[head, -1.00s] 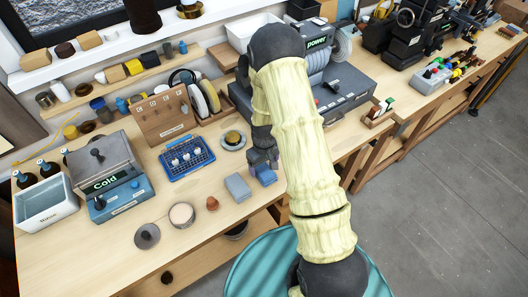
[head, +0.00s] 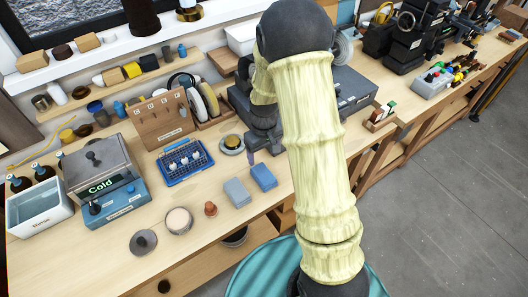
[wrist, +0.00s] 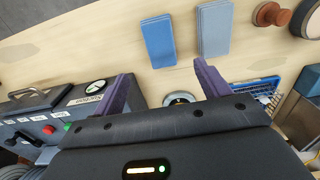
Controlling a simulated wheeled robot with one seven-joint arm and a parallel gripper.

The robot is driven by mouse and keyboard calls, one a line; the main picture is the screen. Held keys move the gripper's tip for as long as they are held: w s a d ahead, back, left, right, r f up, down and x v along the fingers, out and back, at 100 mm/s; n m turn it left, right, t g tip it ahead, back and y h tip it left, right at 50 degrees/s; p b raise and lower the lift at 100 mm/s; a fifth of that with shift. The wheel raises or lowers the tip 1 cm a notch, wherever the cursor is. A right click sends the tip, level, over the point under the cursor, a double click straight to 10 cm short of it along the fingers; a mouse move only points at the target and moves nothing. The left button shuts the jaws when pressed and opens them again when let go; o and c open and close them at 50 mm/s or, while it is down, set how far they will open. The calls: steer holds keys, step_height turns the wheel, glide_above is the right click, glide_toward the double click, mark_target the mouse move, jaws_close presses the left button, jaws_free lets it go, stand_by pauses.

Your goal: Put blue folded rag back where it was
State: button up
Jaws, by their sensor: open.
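The blue folded rag (head: 264,177) lies flat on the wooden bench near its front edge. It also shows in the wrist view (wrist: 158,40), at the top. A paler grey-blue folded piece (head: 237,192) lies beside it with a narrow gap; it also shows in the wrist view (wrist: 214,28). My gripper (wrist: 162,75) is open and empty, with its purple fingers spread apart and clear of the rag. In the head view a purple finger shows just behind the rag, and my arm hides part of the gripper.
A blue rack (head: 184,162) stands behind and left of the rags. A small round dish (head: 231,144) is behind them. A reddish-brown knob (head: 210,209) and a round tin (head: 178,220) lie to the left. A grey power unit (head: 350,90) stands at the back right.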

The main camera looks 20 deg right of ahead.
stand_by(0.3)
steer(key=s+r+m+t, duration=0.2)
steer(key=s+r+m, duration=0.1)
steer(key=s+r, duration=0.9)
steer(key=shift+s+r+m+t, duration=0.3)
steer(key=shift+s, duration=0.85)
